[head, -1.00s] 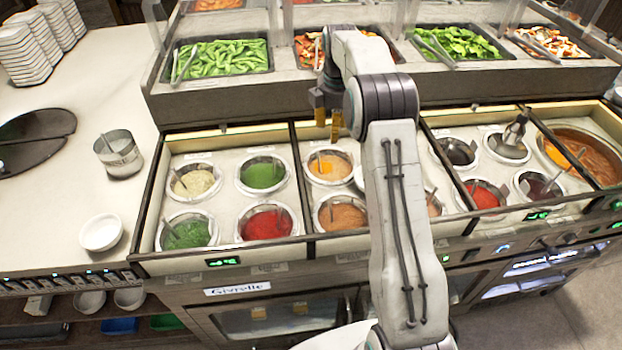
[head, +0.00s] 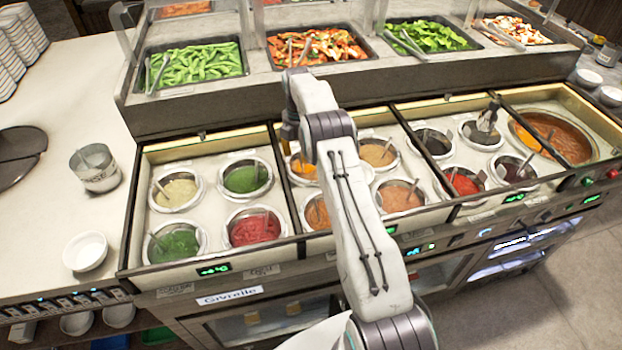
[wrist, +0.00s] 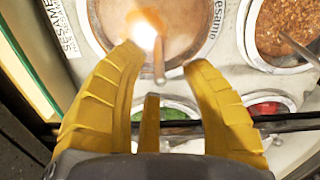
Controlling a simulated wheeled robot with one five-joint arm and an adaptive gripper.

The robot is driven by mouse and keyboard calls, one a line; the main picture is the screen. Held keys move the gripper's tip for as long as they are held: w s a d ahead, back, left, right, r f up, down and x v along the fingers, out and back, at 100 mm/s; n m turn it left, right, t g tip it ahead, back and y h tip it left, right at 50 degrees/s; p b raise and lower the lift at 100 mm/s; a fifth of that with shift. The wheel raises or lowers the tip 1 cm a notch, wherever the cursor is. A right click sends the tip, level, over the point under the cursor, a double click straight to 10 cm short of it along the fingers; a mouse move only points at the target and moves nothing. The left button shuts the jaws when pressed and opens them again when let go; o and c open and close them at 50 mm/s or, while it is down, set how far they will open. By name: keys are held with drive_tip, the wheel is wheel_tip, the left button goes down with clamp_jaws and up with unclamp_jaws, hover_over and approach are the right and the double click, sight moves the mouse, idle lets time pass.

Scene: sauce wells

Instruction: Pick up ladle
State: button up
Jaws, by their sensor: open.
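My gripper (wrist: 165,60) is open, with its yellow fingers spread above a round well of tan sauce (wrist: 180,25). A thin ladle handle (wrist: 159,62) rises from this well and shows between the fingertips, with no clear contact. The ladle's bowl is not visible. In the head view my gripper (head: 289,128) is partly hidden by my arm, over the back of the orange sauce well (head: 298,167). Several other wells hold similar ladles, such as the red sauce well (head: 252,230). I cannot tell which ladle is meant.
A large soup well (head: 560,135) is at the right. Trays of green pods (head: 195,65) and other food stand on the raised shelf behind the wells. A metal cup (head: 95,167) and white bowl (head: 85,250) sit on the left counter. Metal dividers separate the wells.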

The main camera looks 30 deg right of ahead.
sight(300, 161)
drive_tip(key=shift+f+p, duration=0.35)
drive_tip(key=shift+f, duration=1.6)
drive_tip(key=shift+o, duration=0.2)
clamp_jaws()
